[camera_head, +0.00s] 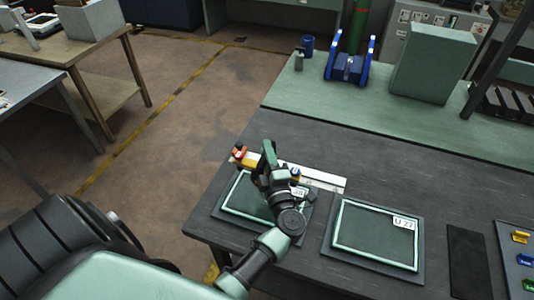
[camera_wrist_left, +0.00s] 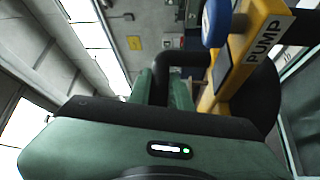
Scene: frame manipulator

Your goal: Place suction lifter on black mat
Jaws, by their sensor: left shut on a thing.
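The suction lifter (camera_head: 248,164) shows in the head view as a yellow body with a red-orange end, partly hidden behind my left gripper (camera_head: 268,158). In the left wrist view the lifter (camera_wrist_left: 246,62) has a yellow bar marked PUMP, a blue knob and a black handle. My left gripper (camera_wrist_left: 166,88) is shut on that handle. The lifter is above the back edge of the left framed panel; its exact height cannot be told. The black mat (camera_head: 468,264) lies flat and bare on the dark table, right of the U27 panel. My right gripper is not in view.
A green-framed panel (camera_head: 236,207) lies under my left arm. Another panel marked U27 (camera_head: 375,240) lies between it and the mat. A pale strip (camera_head: 322,180) lies behind them. A tray (camera_head: 508,240) with coloured clips is at the right. Blue stand (camera_head: 348,68) at the back.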

